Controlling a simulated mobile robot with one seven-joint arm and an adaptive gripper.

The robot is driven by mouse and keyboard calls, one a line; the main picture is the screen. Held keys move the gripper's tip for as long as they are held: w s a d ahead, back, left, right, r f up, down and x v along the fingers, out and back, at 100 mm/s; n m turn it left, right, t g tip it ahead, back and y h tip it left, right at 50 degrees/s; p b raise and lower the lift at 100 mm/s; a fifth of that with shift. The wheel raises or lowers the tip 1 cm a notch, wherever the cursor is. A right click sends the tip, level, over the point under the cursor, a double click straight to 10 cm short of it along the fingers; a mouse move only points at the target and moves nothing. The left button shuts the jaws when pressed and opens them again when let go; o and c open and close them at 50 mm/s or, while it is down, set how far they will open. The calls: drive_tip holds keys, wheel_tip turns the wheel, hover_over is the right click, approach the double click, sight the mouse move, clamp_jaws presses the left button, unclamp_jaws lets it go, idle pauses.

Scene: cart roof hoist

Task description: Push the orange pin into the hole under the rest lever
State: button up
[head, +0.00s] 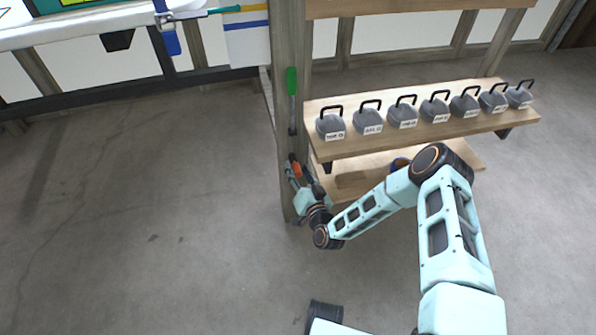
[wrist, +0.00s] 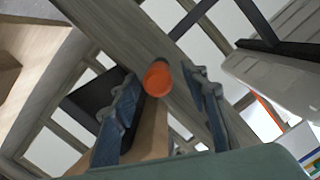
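The orange pin (head: 296,169) is at the wooden post, low down, beside my gripper's fingers in the head view. In the wrist view the orange pin (wrist: 157,79) shows its round end towards the camera, in front of the post. My gripper (wrist: 161,82) is open, with one finger on each side of the pin and a visible gap to both. In the head view my gripper (head: 299,174) is close to the post. A lever with a green handle (head: 291,82) lies upright along the post above the pin. The hole cannot be made out.
A wooden shelf (head: 430,124) right of the post carries several grey weights with black handles (head: 370,120). A lower shelf (head: 350,184) is behind my arm. A cart roof or bench edge (head: 90,22) is at upper left. The floor (head: 140,210) at left is clear.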

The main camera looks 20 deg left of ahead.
drive_tip(key=v, duration=1.2)
drive_tip(key=shift+f, duration=0.1)
